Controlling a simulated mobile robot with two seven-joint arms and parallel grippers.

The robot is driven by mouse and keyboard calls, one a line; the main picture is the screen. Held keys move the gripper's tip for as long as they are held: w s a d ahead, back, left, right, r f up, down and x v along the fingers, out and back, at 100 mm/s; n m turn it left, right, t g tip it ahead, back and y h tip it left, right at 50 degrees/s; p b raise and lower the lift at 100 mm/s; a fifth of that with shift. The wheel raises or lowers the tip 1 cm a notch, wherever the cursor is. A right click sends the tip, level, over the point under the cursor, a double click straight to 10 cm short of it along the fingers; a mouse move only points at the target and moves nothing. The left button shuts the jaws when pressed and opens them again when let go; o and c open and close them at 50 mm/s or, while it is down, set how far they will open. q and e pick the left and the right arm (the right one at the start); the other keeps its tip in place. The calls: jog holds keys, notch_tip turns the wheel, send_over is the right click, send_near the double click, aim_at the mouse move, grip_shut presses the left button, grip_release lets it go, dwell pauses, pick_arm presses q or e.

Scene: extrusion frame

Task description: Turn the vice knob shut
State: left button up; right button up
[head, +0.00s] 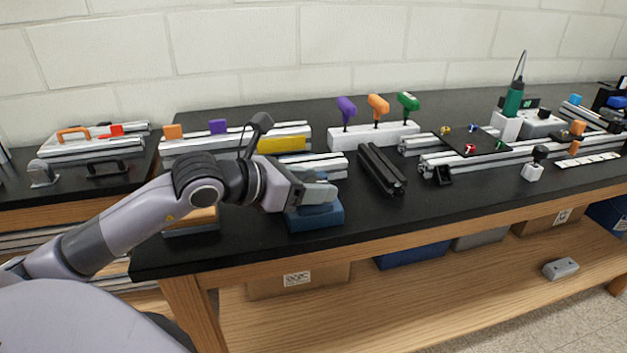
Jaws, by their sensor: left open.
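The blue vice (318,217) stands near the front edge of the black bench, left of the middle of the head view. My left gripper (322,188) is at the vice, over its upper part, with its fingers pointing right. The gripper is open. The vice knob cannot be made out; the gripper and wrist cover the upper part of the vice. I cannot tell whether the fingers touch the vice. My right gripper is out of view.
A dark extrusion bar (382,168) lies right of the vice. A white rack (372,135) with purple, orange and green-handled tools stands behind. Aluminium profiles (235,140) lie at the back left. The bench top (440,205) is clear at front right.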

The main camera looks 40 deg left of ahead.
pick_arm(q)
jog(key=shift+w+d+f, duration=0.1)
jog(key=shift+w, duration=0.15)
jog(key=c, duration=0.7)
jog(key=shift+f+m+g+h+b, duration=0.2)
jog(key=shift+m+g+h+b, duration=0.15)
jog(key=shift+b, duration=0.2)
jog(key=shift+r+m+h, duration=0.1)
jog(key=shift+m+h, duration=0.15)
